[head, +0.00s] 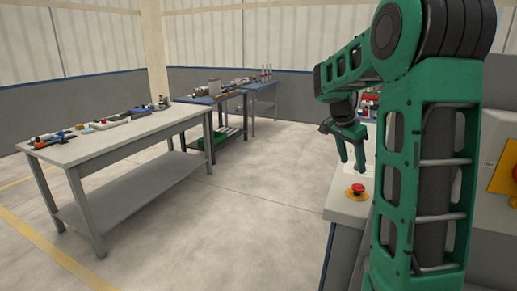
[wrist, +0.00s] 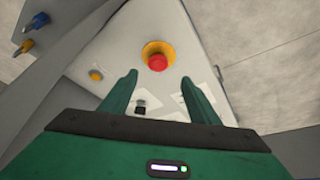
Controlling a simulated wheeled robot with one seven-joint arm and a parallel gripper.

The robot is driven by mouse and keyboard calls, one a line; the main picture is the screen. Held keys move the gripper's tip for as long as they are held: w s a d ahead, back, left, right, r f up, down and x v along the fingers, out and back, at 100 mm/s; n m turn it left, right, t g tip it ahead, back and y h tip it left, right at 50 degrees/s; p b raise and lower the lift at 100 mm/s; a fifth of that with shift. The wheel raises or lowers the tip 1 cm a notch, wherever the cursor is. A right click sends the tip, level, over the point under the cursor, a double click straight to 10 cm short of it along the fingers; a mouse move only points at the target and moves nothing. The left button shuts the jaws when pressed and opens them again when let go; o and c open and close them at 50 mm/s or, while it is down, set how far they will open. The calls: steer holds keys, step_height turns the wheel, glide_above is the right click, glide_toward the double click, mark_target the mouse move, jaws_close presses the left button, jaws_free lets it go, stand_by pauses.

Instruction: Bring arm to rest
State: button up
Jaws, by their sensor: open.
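My green arm (head: 428,150) rises at the right of the head view and bends over to the left. My gripper (head: 352,157) hangs from its end, pointing down, above a pale surface with a red stop button (head: 358,188). In the wrist view my gripper (wrist: 157,95) has its two green fingers apart with nothing between them. The red button on its yellow ring (wrist: 157,61) shows beyond the fingertips.
A grey workbench (head: 150,131) with several tools stands at the left. A blue bench (head: 213,99) with items stands behind it. A yellow panel (head: 504,181) is at the right edge. The floor (head: 240,220) between is clear.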

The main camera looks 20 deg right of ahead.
steer(key=s+a+f+n+t+y, duration=0.2)
steer(key=s+a+n, duration=0.3)
steer(key=a, duration=0.6)
steer(key=s+a+f+n+t+y, duration=0.1)
steer(key=s+a+f+n, duration=0.1)
steer(key=a+n, duration=0.7)
steer(key=s+a+f+n+t+y, duration=0.2)
steer(key=s+a+n, duration=0.2)
steer(key=a, duration=0.8)
steer(key=s+d+m+g, duration=0.2)
steer(key=s+d, duration=0.3)
steer(key=s, duration=0.3)
steer(key=s+d+f+m+g, duration=0.1)
steer(key=s+d+m+g, duration=0.2)
steer(key=s+d, duration=0.3)
steer(key=shift+s+f+m, duration=0.25)
steer(key=shift+s+m, duration=0.25)
steer(key=shift+s, duration=0.55)
steer(key=shift+w, duration=0.15)
